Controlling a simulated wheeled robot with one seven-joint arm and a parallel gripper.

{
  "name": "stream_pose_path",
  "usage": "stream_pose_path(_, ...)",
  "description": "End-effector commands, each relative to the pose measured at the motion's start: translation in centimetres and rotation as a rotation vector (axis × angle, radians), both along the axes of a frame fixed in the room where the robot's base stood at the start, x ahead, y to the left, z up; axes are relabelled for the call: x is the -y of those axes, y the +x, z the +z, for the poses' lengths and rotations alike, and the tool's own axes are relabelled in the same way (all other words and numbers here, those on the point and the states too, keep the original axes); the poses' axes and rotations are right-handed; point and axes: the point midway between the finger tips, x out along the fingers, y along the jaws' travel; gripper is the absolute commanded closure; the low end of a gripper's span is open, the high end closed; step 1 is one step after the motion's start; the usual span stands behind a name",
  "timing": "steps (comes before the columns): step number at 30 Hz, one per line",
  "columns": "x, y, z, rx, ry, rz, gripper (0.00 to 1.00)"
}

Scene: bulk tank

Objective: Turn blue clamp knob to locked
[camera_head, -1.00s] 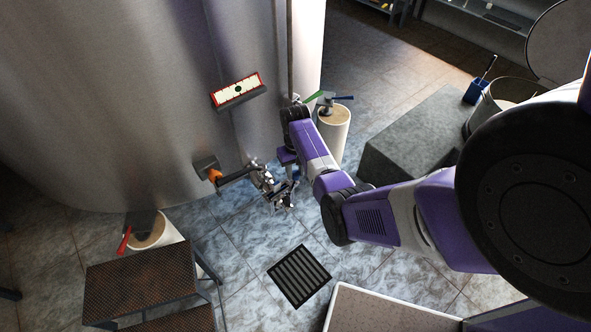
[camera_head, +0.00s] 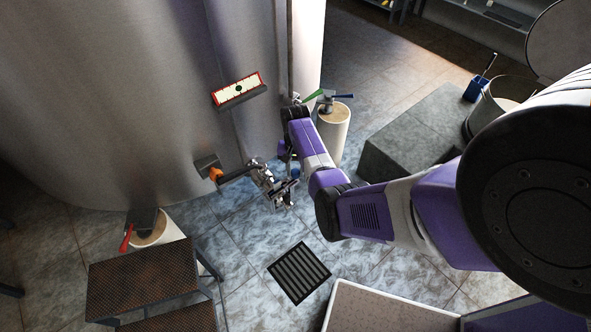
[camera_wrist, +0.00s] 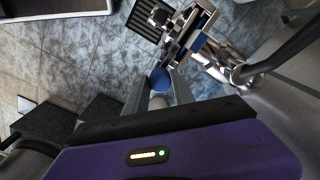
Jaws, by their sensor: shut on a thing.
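The blue clamp knob (camera_wrist: 160,79) is a round blue ball in the wrist view, between the fingers of my gripper (camera_wrist: 158,84). My gripper is shut on it. The metal clamp (camera_wrist: 190,40) is just beyond, with a second small blue part (camera_wrist: 199,43) on it. In the head view the metal clamp (camera_head: 270,184) sits at the end of a dark pipe from the tank, and a small blue spot (camera_head: 295,172) shows beside my arm. My arm hides most of my gripper there.
The steel tank (camera_head: 110,90) fills the left, with a gauge plate (camera_head: 238,90) and an orange part (camera_head: 215,174) at the outlet. A floor grate (camera_head: 299,273), step stool (camera_head: 140,280), grey block (camera_head: 415,135) and pale post (camera_head: 333,130) stand around. Tiled floor is free near the grate.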

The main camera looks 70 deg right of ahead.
Motion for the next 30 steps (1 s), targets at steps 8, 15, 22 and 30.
stream_pose_path(8,0.1,0.1,0.1,0.003,-0.002,-0.002,1.00)
stream_pose_path(15,0.1,0.1,0.1,0.001,-0.002,-0.001,0.48)
stream_pose_path(22,0.0,0.0,0.1,0.001,-0.001,-0.001,0.48)
stream_pose_path(30,0.1,0.1,2.8,0.003,-0.004,-0.001,0.48)
